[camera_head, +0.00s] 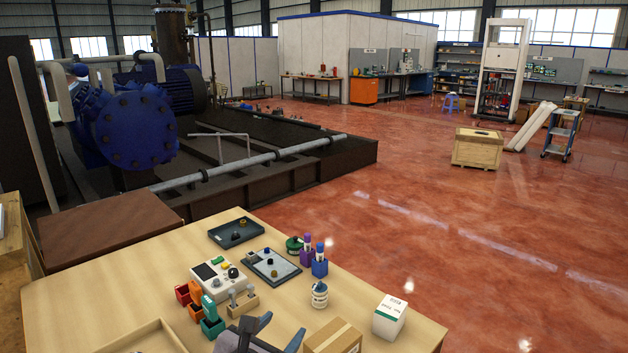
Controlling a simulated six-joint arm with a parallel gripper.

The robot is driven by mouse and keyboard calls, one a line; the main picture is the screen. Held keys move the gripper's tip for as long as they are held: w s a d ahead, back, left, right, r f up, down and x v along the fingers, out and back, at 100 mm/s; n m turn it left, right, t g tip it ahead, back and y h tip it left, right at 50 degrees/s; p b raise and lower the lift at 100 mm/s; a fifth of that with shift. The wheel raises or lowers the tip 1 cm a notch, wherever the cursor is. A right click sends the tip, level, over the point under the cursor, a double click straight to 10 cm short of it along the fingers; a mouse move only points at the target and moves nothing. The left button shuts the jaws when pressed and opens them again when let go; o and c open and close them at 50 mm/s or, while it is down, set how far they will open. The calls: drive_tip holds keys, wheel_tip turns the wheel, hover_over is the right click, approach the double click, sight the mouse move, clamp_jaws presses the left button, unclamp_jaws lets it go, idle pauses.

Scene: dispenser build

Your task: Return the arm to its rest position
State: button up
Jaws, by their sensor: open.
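My gripper (283,327) is at the bottom edge of the view, over the front part of the light wooden table (100,292). Its two blue-grey fingers are spread apart with nothing seen between them. The rest of my arm is mostly cut off by the lower edge. The gripper is in front of a small wooden stand with metal pegs (243,303) and to the left of a cardboard box (333,339).
Near the gripper are green (212,327), orange (193,311) and red bins (183,294), a control box (219,281), a grey tray (290,271), a dark tray (226,240), a striped bottle (319,301) and a white carton (390,318).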

drive_tip(key=s+d+f+m+g+h, duration=0.1)
drive_tip(key=s+d+f+m+g, duration=0.1)
drive_tip(key=d+m, duration=0.2)
drive_tip(key=s+d+f+m+g+h, duration=0.1)
drive_tip(key=s+d+f+m+g, duration=0.1)
drive_tip(key=d, duration=0.8)
drive_tip(key=s+d+f+m+g+h, duration=0.1)
drive_tip(key=s+d+m+g+h, duration=0.1)
drive_tip(key=d+m, duration=0.3)
drive_tip(key=shift+s+d+f+m+g+p, duration=0.2)
drive_tip(key=shift+s+d+g, duration=0.15)
drive_tip(key=shift+d, duration=0.25)
drive_tip(key=shift+s+d+f+m+g+p, duration=0.1)
drive_tip(key=shift+s+d+f+g+p, duration=0.1)
drive_tip(key=shift+s+d+g, duration=0.3)
drive_tip(key=s+f+m+g+y, duration=0.2)
drive_tip(key=s+m, duration=0.4)
drive_tip(key=m, duration=0.3)
drive_tip(key=s+f+m+g+y, duration=0.3)
drive_tip(key=s+f+m+y, duration=0.2)
drive_tip(key=s+m, duration=0.2)
drive_tip(key=m, duration=0.2)
drive_tip(key=shift+d+f+m+y, duration=0.2)
drive_tip(key=shift+d+m+y, duration=0.1)
drive_tip(key=shift+d, duration=0.1)
